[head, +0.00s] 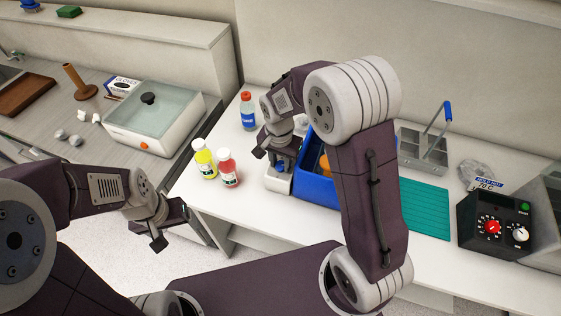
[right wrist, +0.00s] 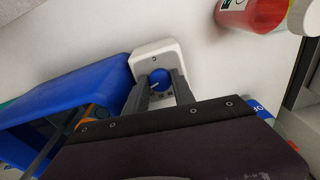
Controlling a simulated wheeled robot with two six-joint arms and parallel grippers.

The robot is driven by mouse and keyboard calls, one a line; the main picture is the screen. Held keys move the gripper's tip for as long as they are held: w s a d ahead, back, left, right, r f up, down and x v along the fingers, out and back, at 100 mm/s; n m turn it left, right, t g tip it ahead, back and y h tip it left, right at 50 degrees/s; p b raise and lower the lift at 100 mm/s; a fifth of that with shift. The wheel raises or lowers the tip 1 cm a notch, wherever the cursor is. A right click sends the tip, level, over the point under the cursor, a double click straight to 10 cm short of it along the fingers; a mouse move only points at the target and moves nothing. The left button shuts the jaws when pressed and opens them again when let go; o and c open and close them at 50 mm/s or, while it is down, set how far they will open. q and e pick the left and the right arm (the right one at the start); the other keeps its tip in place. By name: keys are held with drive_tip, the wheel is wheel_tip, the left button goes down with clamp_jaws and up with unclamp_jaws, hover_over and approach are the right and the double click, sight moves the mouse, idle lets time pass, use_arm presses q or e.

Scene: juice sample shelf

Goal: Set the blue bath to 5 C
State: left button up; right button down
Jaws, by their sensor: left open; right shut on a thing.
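The blue bath (head: 314,190) stands on the white counter, partly hidden behind my right arm. Its white control box (head: 277,184) is at its left end. In the right wrist view the box (right wrist: 147,55) carries a round blue knob (right wrist: 160,76) with a pale pointer mark; the temperature setting is not readable. My right gripper (right wrist: 161,86) is shut on the knob, a finger on each side; in the head view it (head: 281,165) is above the box. My left gripper (head: 173,226) is open and empty, in front of the counter's left end.
A yellow bottle (head: 204,161) and a red bottle (head: 228,169) stand left of the control box, an orange-capped bottle (head: 247,112) behind. Right of the bath are a metal rack (head: 424,155), a teal mat (head: 425,211) and a black control box (head: 497,240) with red and white knobs.

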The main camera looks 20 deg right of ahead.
sight(280, 169)
drive_tip(key=shift+s+f, duration=0.15)
drive_tip(key=shift+s, duration=0.05)
drive_tip(key=c, duration=1.1)
unclamp_jaws()
drive_tip(key=shift+o, duration=0.2)
drive_tip(key=shift+w, duration=0.1)
drive_tip(key=shift+r, duration=0.25)
wheel_tip(280, 169, up, 9)
drive_tip(key=shift+s+a, duration=0.2)
drive_tip(key=shift+s, duration=0.15)
drive_tip(key=shift+f, duration=0.15)
